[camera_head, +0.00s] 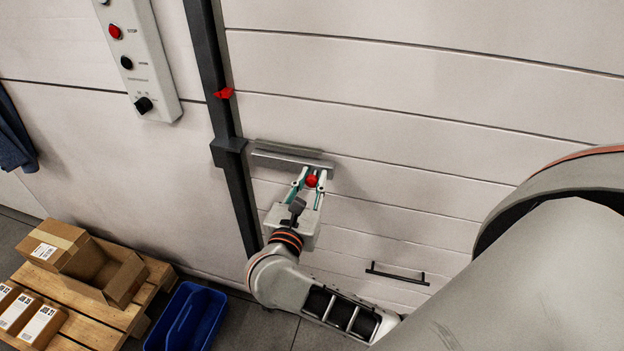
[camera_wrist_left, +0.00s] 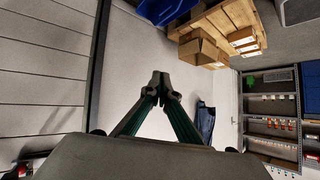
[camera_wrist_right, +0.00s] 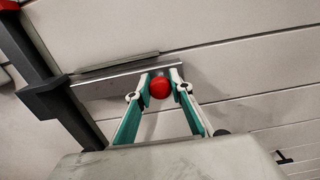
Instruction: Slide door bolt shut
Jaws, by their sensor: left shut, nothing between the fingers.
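A grey steel bolt plate and bar (camera_head: 288,157) lie on the pale panelled door, just right of a dark bracket (camera_head: 229,147) on the dark post. I cannot tell whether the bar enters the bracket. A red ball knob (camera_head: 312,181) is at the bar's right end. My right gripper (camera_head: 312,174) has its fingertips on either side of the knob; the right wrist view shows the knob (camera_wrist_right: 160,87) between them, with contact on both sides unclear. My left gripper (camera_wrist_left: 160,82) is shut and empty, seen in the left wrist view, away from the bolt.
A control panel (camera_head: 140,55) hangs on the wall left of the post. A red tab (camera_head: 224,93) is higher on the post. A pallet (camera_head: 85,318) with cartons and a blue bin (camera_head: 190,315) stand at lower left. A black handle (camera_head: 398,274) is lower right on the door.

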